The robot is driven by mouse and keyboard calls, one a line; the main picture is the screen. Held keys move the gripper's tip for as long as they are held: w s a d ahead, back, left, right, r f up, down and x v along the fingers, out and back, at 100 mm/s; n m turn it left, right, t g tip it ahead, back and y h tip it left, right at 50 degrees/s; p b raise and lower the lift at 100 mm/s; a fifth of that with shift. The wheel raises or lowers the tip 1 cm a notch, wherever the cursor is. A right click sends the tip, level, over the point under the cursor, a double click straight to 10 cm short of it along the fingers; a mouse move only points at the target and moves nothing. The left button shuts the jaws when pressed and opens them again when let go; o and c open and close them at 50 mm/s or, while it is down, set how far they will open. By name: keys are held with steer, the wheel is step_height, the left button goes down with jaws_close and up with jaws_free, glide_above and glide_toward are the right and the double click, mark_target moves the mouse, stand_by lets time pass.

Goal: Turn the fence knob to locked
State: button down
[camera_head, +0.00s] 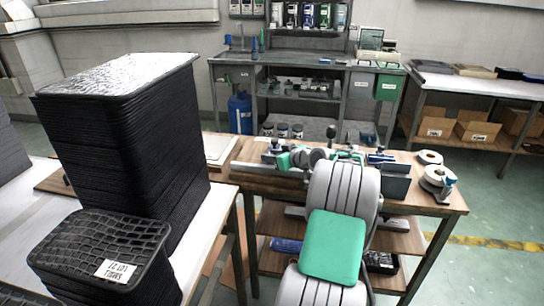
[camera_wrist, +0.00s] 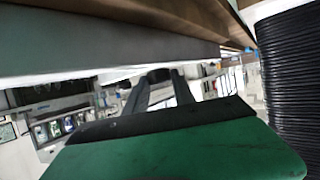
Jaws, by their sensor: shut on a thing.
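The fixture with its grey metal fence (camera_head: 262,168) sits on the wooden bench in the head view, partly behind my arm. In the wrist view a long grey bar (camera_wrist: 100,45) runs across the top of the picture. My gripper (camera_wrist: 160,80) shows there as two dark fingers beyond my green hand. A small dark piece, seemingly the fence knob (camera_wrist: 158,75), is between the fingertips, and the gripper is shut on it. The knob's turned position cannot be made out. In the head view my arm's grey and green links hide the hand's contact with the fixture.
A tall stack of black trays (camera_head: 125,150) and a shorter stack (camera_head: 105,255) stand on the left table. White rolls (camera_head: 438,177) lie at the bench's right end. A dark upright plate (camera_head: 397,182) stands near my arm. The floor on the right is clear.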

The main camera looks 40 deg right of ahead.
steer(key=shift+a+m+h+b, duration=0.1)
steer(key=shift+m+h+b, duration=0.2)
steer(key=shift+h+b, duration=0.1)
steer(key=shift+m+h, duration=0.4)
steer(key=c, duration=1.1)
jaws_free()
steer(key=shift+o, duration=0.2)
steer(key=shift+s, duration=0.1)
steer(key=v, duration=0.7)
steer(key=shift+s+r, duration=0.2)
steer(key=shift+s, duration=0.05)
